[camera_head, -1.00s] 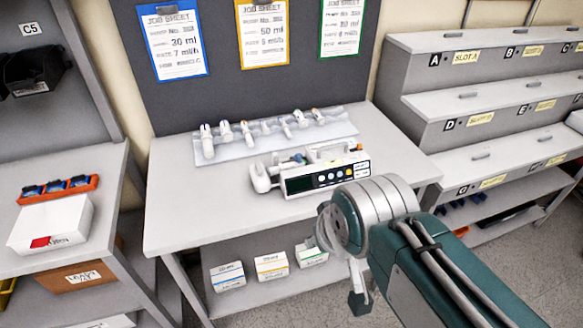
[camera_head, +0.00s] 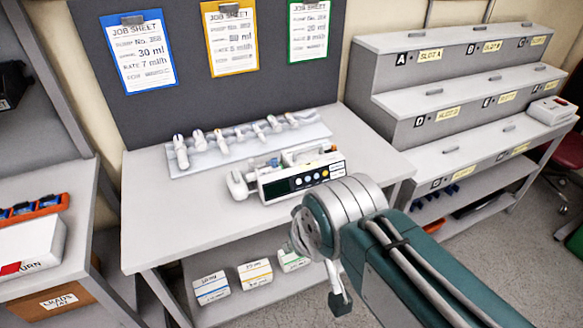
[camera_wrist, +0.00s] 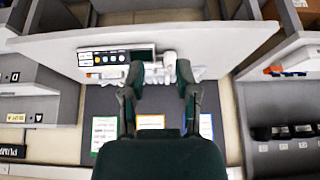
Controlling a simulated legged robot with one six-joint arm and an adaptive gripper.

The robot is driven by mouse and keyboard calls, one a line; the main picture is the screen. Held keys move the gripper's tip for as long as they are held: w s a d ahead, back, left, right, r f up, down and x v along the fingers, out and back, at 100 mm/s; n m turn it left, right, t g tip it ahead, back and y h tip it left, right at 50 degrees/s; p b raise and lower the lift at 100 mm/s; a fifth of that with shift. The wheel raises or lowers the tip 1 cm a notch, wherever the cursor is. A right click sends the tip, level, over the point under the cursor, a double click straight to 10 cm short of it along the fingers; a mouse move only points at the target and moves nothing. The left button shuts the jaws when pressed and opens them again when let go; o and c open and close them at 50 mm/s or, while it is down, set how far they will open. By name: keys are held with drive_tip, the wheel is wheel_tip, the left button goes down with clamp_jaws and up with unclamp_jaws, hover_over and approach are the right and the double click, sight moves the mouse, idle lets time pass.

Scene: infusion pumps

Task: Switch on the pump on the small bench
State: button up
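The pump (camera_head: 300,180) is a white unit with a dark display and a row of coloured round buttons on its front. It sits on the small bench (camera_head: 165,225), near its front right. In the wrist view the pump (camera_wrist: 116,57) appears upside down, left of my fingers. My gripper (camera_wrist: 160,72) is open and empty, its two dark fingers apart, with the pump's white syringe end (camera_wrist: 169,56) between and beyond them. Contact cannot be told. The display looks dark.
A pale rack of several syringes (camera_head: 250,138) lies behind the pump. Job sheets (camera_head: 231,38) hang on the backboard. Small boxes (camera_head: 255,273) stand on the lower shelf. Stepped shelving (camera_head: 440,95) stands right, with another white device (camera_head: 550,110). The bench's left part is clear.

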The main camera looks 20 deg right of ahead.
drive_tip(key=shift+a, duration=0.15)
drive_tip(key=c, duration=0.3)
clamp_jaws()
idle(0.7)
